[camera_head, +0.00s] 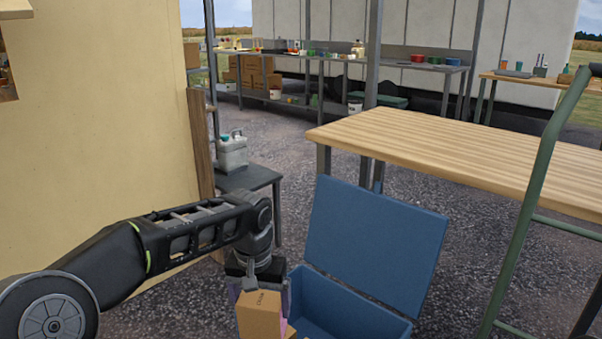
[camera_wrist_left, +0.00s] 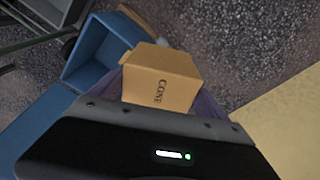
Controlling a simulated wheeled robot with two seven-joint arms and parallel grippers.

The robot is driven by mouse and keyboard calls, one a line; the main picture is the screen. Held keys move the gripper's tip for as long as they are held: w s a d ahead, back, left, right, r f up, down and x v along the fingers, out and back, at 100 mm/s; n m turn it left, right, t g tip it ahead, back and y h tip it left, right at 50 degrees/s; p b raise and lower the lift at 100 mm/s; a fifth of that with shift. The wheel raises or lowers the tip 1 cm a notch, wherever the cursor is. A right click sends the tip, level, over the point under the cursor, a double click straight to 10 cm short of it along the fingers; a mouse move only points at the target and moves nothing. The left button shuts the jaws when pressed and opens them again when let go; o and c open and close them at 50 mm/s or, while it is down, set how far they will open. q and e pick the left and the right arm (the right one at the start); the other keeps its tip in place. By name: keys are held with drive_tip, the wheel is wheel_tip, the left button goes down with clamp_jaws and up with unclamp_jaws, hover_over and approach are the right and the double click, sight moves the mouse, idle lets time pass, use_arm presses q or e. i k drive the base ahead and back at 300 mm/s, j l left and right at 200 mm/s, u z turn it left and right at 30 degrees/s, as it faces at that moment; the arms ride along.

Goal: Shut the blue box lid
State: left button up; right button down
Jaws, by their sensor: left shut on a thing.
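The blue box (camera_head: 340,318) stands on the ground at the bottom of the head view. Its blue lid (camera_head: 372,242) is open and leans back, tilted up behind the box. The box also shows at the upper left of the left wrist view (camera_wrist_left: 98,50). My left gripper (camera_head: 262,292) is shut on a cardboard box marked CONE (camera_head: 260,316), at the left side of the blue box. The cardboard box fills the middle of the left wrist view (camera_wrist_left: 160,80). Its lower part is cut off in the head view. My right gripper is not in view.
A wooden-topped table (camera_head: 470,150) stands behind the lid. A green metal frame (camera_head: 530,200) rises at the right. A cream wall (camera_head: 95,130) is at the left, with a small dark table (camera_head: 248,178) holding a white canister (camera_head: 232,153) beside it.

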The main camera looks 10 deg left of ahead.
sight(388, 248)
drive_tip(key=j+u, duration=0.1)
drive_tip(key=u, duration=0.25)
drive_tip(key=i+j, duration=0.3)
drive_tip(key=j, duration=0.15)
drive_tip(key=i+j, duration=0.25)
drive_tip(key=j, duration=0.25)
drive_tip(key=i+j, duration=0.3)
drive_tip(key=j, duration=0.15)
